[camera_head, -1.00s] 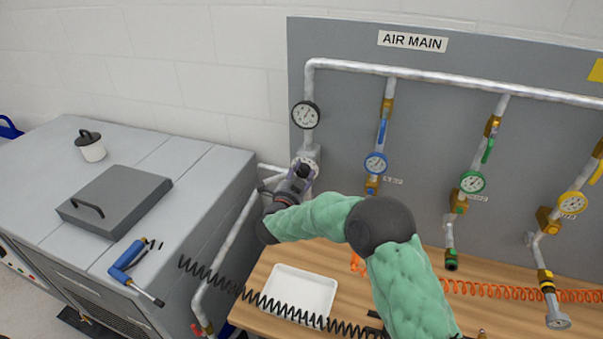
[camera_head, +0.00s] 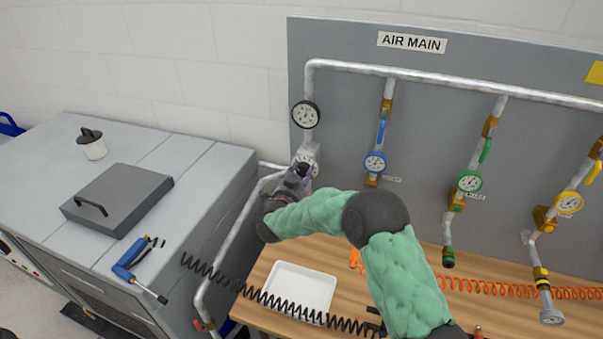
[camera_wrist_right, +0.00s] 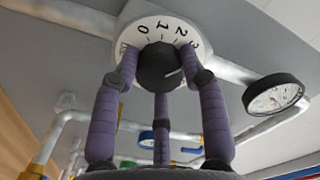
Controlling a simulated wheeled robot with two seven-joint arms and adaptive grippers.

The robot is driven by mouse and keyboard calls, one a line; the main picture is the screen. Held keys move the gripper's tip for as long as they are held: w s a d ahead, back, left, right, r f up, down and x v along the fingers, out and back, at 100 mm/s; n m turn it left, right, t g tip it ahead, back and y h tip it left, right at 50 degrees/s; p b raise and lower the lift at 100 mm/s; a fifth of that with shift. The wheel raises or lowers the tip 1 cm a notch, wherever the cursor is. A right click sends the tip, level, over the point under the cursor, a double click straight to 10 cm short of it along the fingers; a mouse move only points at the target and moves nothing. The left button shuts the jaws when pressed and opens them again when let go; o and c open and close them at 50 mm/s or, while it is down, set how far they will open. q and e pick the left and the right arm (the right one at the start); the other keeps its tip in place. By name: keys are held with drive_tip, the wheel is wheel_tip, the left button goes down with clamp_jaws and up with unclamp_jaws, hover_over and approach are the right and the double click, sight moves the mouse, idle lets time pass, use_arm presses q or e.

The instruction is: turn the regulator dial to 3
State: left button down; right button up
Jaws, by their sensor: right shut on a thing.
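The regulator dial is a round white plate (camera_wrist_right: 128,32) marked 0, 1, 2, 3 around a black knob (camera_wrist_right: 158,66). In the right wrist view, a light line on the knob points to the right, near the 3 side; the exact reading is unclear. In the head view, the dial (camera_head: 307,157) is on the pipe at the panel's left edge, partly behind my gripper. My right gripper (camera_head: 302,170) has purple fingers closed around the knob; they also show in the right wrist view (camera_wrist_right: 162,78). My left gripper is out of view.
A black-rimmed gauge (camera_head: 305,115) is just above the dial. Blue (camera_head: 375,163), green (camera_head: 469,181) and yellow (camera_head: 568,202) gauges hang on branch pipes to the right. A white tray (camera_head: 284,272) lies on the wooden bench below. A grey cabinet (camera_head: 150,190) stands left.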

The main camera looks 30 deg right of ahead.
drive_tip(key=shift+f, duration=0.15)
drive_tip(key=o, duration=1.2)
drive_tip(key=shift+c, duration=0.2)
drive_tip(key=shift+a, duration=0.15)
drive_tip(key=v, duration=1.1)
drive_tip(key=shift+s+a, duration=0.3)
drive_tip(key=shift+r, duration=0.2)
